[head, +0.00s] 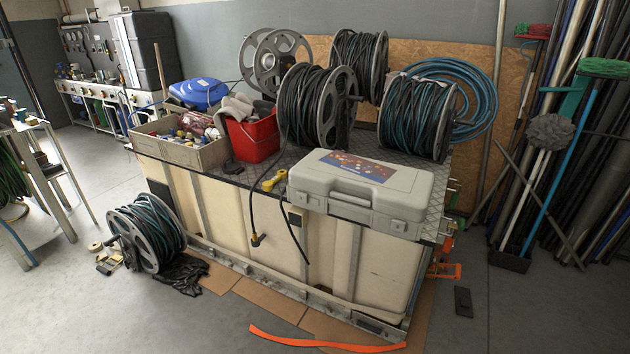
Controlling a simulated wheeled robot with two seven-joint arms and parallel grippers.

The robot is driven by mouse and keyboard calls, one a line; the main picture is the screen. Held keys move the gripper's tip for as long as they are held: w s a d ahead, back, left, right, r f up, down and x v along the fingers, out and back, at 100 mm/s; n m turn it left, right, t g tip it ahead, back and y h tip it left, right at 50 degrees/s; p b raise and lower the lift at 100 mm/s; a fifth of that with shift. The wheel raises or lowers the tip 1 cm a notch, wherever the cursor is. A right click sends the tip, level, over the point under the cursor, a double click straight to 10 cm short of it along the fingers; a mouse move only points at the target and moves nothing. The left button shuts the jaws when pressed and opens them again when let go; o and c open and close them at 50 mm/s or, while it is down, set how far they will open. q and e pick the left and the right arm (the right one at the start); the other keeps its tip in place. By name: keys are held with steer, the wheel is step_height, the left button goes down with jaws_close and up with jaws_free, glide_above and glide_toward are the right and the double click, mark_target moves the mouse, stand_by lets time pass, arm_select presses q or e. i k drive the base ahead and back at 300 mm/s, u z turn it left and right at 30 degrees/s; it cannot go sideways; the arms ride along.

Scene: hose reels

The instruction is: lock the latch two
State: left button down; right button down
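A closed grey plastic case (415,195) with a picture label on its lid lies at the front right corner of the cabinet top (225,172). Its carry handle (350,195) is in the middle of its front side. Small latch-like parts show at the left and right of that front side, the right one (397,224) near the corner. They are too small to tell whether they are locked, and I cannot tell which one is latch two. Neither of my grippers is in view.
Several hose reels (315,105) stand behind the case. A red bucket (252,137), a wooden box (180,150) and a yellow tool (274,181) are left of it. Black cable ends hang over the cabinet's front. An orange strip (320,341) lies on the floor in front.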

mark_target(396, 226)
steer(key=u, duration=0.1)
steer(key=i, duration=1)
steer(key=z, duration=0.35)
